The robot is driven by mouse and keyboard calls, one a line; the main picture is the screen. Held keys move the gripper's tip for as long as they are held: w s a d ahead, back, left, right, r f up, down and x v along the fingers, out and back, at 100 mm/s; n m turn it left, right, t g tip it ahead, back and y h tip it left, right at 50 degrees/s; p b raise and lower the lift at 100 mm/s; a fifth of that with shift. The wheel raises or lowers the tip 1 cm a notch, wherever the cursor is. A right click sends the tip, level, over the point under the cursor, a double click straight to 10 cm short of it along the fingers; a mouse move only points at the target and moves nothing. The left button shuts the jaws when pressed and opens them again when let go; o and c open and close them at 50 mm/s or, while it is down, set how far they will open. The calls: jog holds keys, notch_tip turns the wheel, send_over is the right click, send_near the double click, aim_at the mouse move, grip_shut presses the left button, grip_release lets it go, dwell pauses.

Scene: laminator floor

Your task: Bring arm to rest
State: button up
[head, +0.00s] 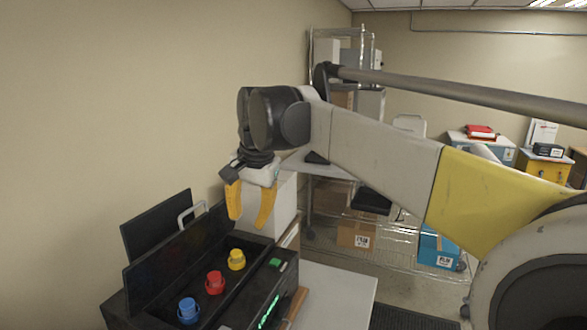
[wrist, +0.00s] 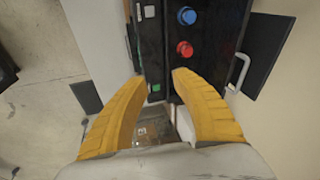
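My gripper (head: 250,204) with yellow fingers hangs pointing down above the far end of a black laminator (head: 266,292). Its fingers are spread apart and nothing shows between them. In the wrist view my gripper (wrist: 155,78) is also open, with the laminator (wrist: 150,45) beyond the fingertips. My arm reaches in from the right side of the head view, with its elbow and forearm raised. The gripper is apart from the machine.
The laminator carries blue (head: 188,311), red (head: 215,283) and yellow (head: 236,259) knobs and a green button (head: 276,262). It stands on a white table (head: 343,291) beside the wall. A wire shelf with boxes (head: 356,235) stands behind. Cabinets (head: 544,184) stand at the back right.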

jog(key=s+d+f+n+t+b, duration=0.1)
jog(key=s+d+f+b, duration=0.4)
jog(key=d+f, duration=0.3)
jog(key=s+d+f+t+b, duration=0.1)
jog(key=s+d+f+b, duration=0.5)
jog(key=d, duration=0.4)
jog(key=s+d+f+n+t+h+b, duration=0.1)
jog(key=s+d+f+b, duration=0.2)
jog(key=f, duration=0.7)
jog(key=s+d+f+n+t+h+b, duration=0.1)
jog(key=s+d+f+b, duration=0.3)
jog(key=s+d+f, duration=0.4)
notch_tip(320, 180, down, 3)
jog(key=shift+s+f, duration=0.2)
jog(key=shift+s, duration=0.6)
